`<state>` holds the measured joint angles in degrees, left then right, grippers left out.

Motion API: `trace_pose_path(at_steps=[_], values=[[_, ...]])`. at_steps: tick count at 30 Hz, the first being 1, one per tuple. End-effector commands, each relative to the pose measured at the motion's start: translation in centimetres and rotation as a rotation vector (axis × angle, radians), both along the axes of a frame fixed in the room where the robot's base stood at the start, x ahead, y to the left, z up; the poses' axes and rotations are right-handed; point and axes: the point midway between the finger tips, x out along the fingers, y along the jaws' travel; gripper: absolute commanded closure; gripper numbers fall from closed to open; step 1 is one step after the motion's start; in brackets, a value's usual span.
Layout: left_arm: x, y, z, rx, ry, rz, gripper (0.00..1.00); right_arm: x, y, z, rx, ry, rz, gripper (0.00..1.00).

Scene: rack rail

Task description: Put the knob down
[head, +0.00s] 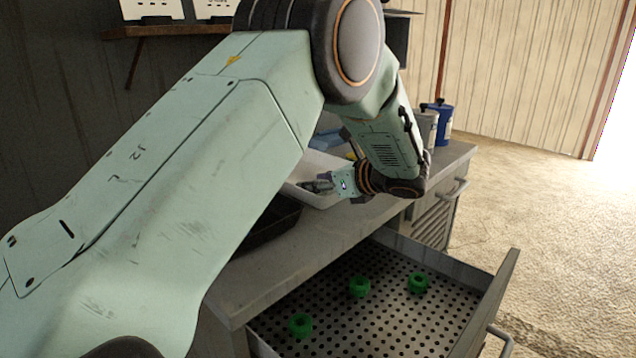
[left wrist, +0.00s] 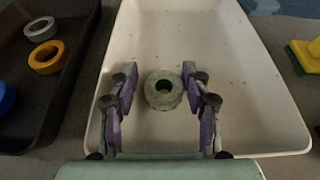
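A pale grey, ring-shaped knob (left wrist: 163,90) shows in the left wrist view, over the floor of the white tray (left wrist: 240,90). My left gripper (left wrist: 162,98) is open, with one purple-padded finger on each side of the knob. A gap shows on the knob's left side; the right finger is very close to it. I cannot tell whether the knob rests on the tray floor. In the head view my left gripper (head: 320,185) is low at the white tray (head: 318,201), and the knob cannot be made out there. My right gripper is not in view.
Three green knobs (head: 359,287) stand apart in the open perforated drawer (head: 385,322). A dark tray (left wrist: 22,100) with grey, orange and blue rings lies left of the white tray. A yellow-and-green item (left wrist: 306,55) lies right. A blue container (head: 443,117) stands at the bench's far end.

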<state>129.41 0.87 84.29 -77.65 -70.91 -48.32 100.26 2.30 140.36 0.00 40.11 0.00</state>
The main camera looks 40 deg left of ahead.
Motion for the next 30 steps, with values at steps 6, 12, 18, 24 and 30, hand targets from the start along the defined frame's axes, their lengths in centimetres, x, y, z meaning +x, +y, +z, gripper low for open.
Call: trace_pose_path(at_steps=[6, 12, 18, 24, 30], values=[[0.0, 0.0, 0.0, 0.000, 0.000, 0.000, 0.40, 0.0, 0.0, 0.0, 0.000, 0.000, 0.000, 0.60], [0.0, 0.0, 0.1, 0.000, 0.000, 0.000, 0.40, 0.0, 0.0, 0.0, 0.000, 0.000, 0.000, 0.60], [-0.1, -2.1, 1.2, 0.003, -0.001, -0.004, 0.40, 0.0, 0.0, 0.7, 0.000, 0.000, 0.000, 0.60], [-0.5, -6.0, 2.9, 0.004, -0.001, -0.003, 0.40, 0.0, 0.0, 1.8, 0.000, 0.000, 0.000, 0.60], [-0.7, -9.2, 4.2, 0.002, -0.002, -0.001, 0.40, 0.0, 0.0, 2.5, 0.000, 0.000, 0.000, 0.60]])
